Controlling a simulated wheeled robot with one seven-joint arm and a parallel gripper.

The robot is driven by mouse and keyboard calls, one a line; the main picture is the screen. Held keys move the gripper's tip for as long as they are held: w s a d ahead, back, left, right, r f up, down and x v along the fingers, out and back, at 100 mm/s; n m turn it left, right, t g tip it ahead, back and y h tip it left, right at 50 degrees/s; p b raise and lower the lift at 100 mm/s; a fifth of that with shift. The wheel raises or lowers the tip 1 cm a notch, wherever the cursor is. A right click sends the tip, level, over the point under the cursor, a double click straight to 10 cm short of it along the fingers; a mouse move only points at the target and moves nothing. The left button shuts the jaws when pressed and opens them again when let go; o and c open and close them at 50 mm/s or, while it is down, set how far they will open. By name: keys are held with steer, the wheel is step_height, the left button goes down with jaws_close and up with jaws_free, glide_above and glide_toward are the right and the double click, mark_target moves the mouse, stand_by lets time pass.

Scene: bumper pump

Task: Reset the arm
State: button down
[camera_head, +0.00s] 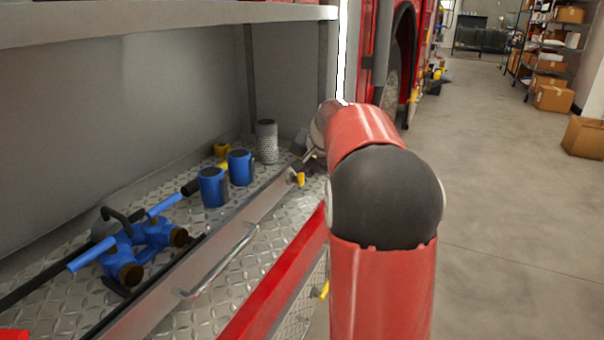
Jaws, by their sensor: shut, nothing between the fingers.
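My arm (375,200), red with a dark round joint, reaches forward along the right side of the bumper compartment. My gripper (308,160) is small and partly hidden at the far end of the arm. It is shut, with nothing seen in it, over the far right end of the compartment. A small yellow part (300,178) shows just below it; I cannot tell whether they touch. A blue two-outlet valve fitting (130,245) with brown-ended ports lies on the diamond-plate floor (230,295) at the left.
Two blue cylinders (213,187) (240,167) and a grey mesh cylinder (267,141) stand in the compartment. A metal front panel with a handle (220,262) and a red bumper edge (275,290) border it. A grey shelf (160,22) hangs above.

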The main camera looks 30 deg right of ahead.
steer(key=v, duration=0.5)
steer(key=s+a+f+n+g, duration=0.1)
steer(key=s+a+n, duration=0.4)
steer(key=s+a, duration=1)
steer(key=s+a+f+n, duration=0.2)
steer(key=s+a+f, duration=0.1)
steer(key=s, duration=0.4)
steer(key=s+a+f+n, duration=0.2)
steer(key=s+f, duration=0.3)
steer(key=s, duration=0.3)
steer(key=shift+a+f+g, duration=0.3)
steer(key=shift+a+g, duration=0.1)
steer(key=shift+a, duration=0.1)
steer(key=shift+n, duration=0.3)
